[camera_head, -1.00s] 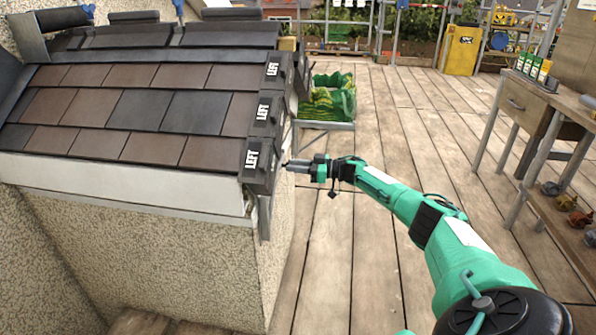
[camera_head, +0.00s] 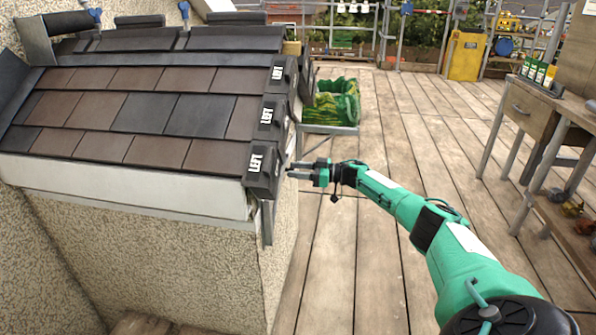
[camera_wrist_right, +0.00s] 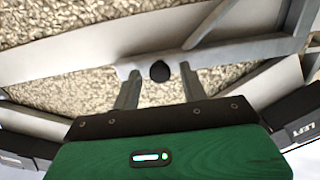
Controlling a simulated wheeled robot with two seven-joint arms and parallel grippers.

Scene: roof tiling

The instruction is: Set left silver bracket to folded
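Silver bracket parts show at the gable side of the small roof. One upright metal piece (camera_head: 267,222) hangs below the front corner, and a flat bar with a slanting strut (camera_head: 330,130) sticks out farther back. In the right wrist view, silver bars (camera_wrist_right: 240,52) meet at a plate with a dark round knob (camera_wrist_right: 160,71). My right gripper (camera_head: 291,168) is beside the gable wall. Its two fingers are apart in the wrist view (camera_wrist_right: 158,88), pointing toward the knob, one on each side; contact is unclear. My left gripper is not in view.
Dark edge tiles marked LEFT (camera_head: 262,168) line the roof edge just above my right gripper. A workbench (camera_head: 540,105) is at the right. The plank floor (camera_head: 420,140) between is open.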

